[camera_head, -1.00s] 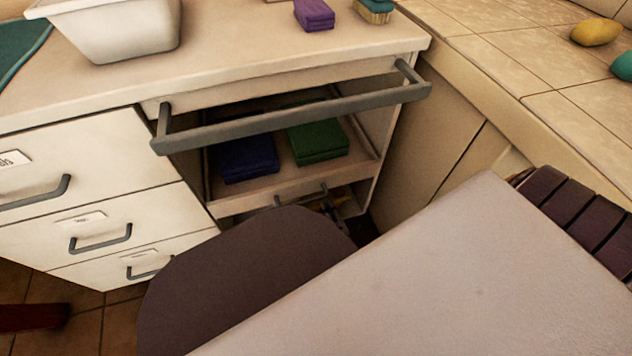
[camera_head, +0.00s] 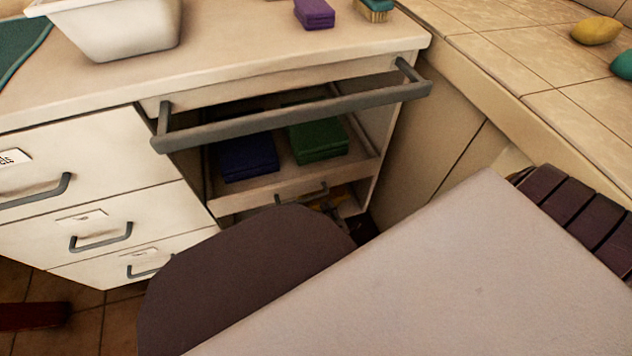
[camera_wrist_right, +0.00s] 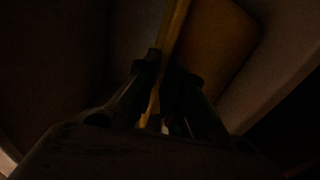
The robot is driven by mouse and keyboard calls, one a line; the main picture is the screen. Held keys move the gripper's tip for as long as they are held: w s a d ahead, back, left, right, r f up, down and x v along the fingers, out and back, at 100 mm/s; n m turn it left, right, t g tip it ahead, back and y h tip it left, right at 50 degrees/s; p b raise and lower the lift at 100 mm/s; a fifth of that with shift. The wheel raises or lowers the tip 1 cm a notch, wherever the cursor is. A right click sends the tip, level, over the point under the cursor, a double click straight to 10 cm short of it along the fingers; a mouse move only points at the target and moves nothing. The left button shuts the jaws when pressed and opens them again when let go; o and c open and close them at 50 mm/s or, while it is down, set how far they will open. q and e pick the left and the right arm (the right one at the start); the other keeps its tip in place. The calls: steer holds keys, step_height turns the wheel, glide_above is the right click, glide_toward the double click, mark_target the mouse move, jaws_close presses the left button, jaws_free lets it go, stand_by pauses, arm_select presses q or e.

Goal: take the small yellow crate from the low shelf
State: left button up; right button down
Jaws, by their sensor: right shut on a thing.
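The small yellow crate (camera_wrist_right: 212,45) shows dimly in the right wrist view, with its rim running up between my fingers. In the head view only a sliver of it (camera_head: 338,197) shows, deep in the low opening under the drawer. My right gripper (camera_wrist_right: 165,65) is shut on the crate's rim, one finger on each side. In the head view the gripper is mostly hidden behind my own arm and the drawer front. Whether the crate still touches the shelf cannot be told. My left gripper is not in view.
A grey rail (camera_head: 290,118) crosses in front. A white basin (camera_head: 118,32), purple block (camera_head: 314,14) and brush (camera_head: 374,10) stand on the counter. A cabinet wall bounds the right side.

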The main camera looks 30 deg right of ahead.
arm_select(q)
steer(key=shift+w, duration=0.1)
